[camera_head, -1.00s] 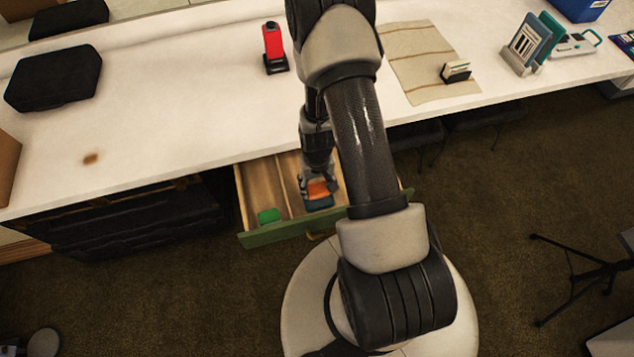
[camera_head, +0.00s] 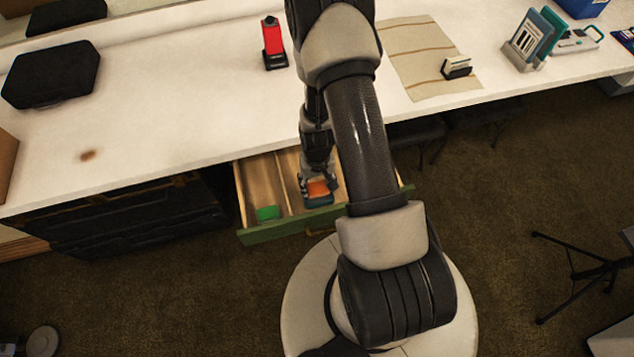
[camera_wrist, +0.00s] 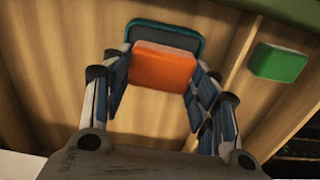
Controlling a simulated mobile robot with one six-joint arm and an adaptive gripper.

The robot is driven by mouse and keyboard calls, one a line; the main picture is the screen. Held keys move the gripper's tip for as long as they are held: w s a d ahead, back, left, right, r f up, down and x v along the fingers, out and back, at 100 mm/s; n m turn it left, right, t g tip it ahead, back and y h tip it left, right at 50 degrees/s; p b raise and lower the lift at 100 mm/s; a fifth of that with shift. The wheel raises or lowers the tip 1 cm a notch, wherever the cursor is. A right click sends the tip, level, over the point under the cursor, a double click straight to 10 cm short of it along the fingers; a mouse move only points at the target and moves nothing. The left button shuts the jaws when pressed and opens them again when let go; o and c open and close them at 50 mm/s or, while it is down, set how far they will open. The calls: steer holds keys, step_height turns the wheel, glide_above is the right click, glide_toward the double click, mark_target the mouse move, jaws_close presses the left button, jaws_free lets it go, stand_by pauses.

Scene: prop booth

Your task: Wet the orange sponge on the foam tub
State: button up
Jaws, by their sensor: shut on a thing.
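The orange sponge (camera_head: 318,188) sits on the blue-grey foam tub (camera_head: 319,202) inside the open drawer; in the wrist view the orange sponge (camera_wrist: 160,68) shows in front of the tub's teal rim (camera_wrist: 163,30). My gripper (camera_head: 318,185) reaches down into the drawer from above. In the wrist view its two fingers (camera_wrist: 160,80) stand on either side of the sponge, shut on it. Whether the sponge touches the tub or is slightly above it, I cannot tell.
The wooden drawer (camera_head: 262,185) has a divider and a green front. A green sponge (camera_head: 268,213) lies in its left compartment.

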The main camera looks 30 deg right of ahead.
mark_target(317, 185)
steer(key=shift+f+b, duration=0.5)
steer(key=shift+f, duration=0.05)
stand_by(1.4)
steer(key=shift+r, duration=0.1)
steer(key=shift+r+p, duration=2.55)
steer(key=shift+r, duration=0.95)
